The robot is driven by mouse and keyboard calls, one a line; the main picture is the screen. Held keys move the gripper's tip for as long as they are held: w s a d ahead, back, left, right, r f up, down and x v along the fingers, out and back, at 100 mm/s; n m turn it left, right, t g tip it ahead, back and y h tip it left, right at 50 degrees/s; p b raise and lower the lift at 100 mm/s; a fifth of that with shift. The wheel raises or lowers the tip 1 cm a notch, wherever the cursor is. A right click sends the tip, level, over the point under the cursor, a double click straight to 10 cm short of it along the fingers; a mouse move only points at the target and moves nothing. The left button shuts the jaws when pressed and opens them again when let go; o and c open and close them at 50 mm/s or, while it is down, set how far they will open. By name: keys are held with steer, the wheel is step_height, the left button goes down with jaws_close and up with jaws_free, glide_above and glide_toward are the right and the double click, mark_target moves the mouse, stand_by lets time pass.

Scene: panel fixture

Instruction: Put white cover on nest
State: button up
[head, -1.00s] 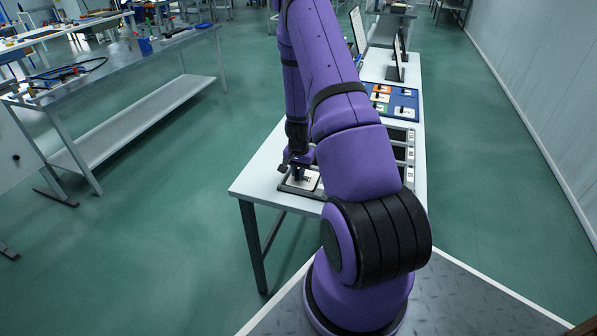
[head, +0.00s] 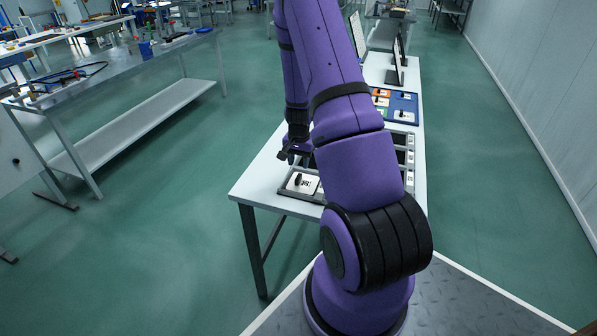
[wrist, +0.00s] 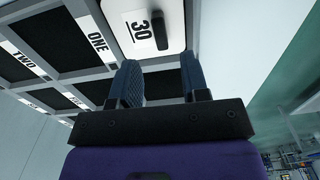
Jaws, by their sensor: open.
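The white cover (head: 303,183) has a black upright handle and lies flat in the near-left compartment of the dark grey panel fixture (head: 286,192). In the wrist view the white cover (wrist: 120,20) shows the number 30 beside its black handle (wrist: 159,30). My gripper (head: 290,154) is above and just beyond the cover. In the wrist view my gripper (wrist: 160,68) has its two fingers apart with nothing between them, clear of the handle. My arm hides much of the fixture in the head view.
A blue board (head: 404,107) with orange, green and white pieces stands farther back on the white table (head: 258,178). Monitors (head: 398,65) stand behind it. A separate metal bench (head: 120,65) is to the left across open floor.

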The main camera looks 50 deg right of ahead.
mark_target(299, 176)
steer(key=a+r+n+t, duration=0.1)
steer(key=a+r+n, duration=0.1)
steer(key=a+r, duration=0.5)
steer(key=a+r+n+t, duration=0.15)
steer(key=a+r, duration=0.25)
steer(key=r, duration=0.8)
steer(key=a+r+n, duration=0.3)
steer(key=a+r, duration=0.2)
steer(key=r, duration=0.4)
steer(key=s+a+r+n+t, duration=0.1)
steer(key=s+a+r+n, duration=0.2)
steer(key=s+a+r, duration=0.3)
steer(key=s+a+r+n+t, duration=0.1)
steer(key=s+a+r+n, duration=0.3)
steer(key=s, duration=1)
steer(key=a+r, duration=0.2)
steer(key=a, duration=0.2)
steer(key=shift+a+r, duration=0.15)
steer(key=shift+r, duration=0.25)
steer(key=shift+s+t, duration=0.1)
steer(key=shift+t, duration=0.15)
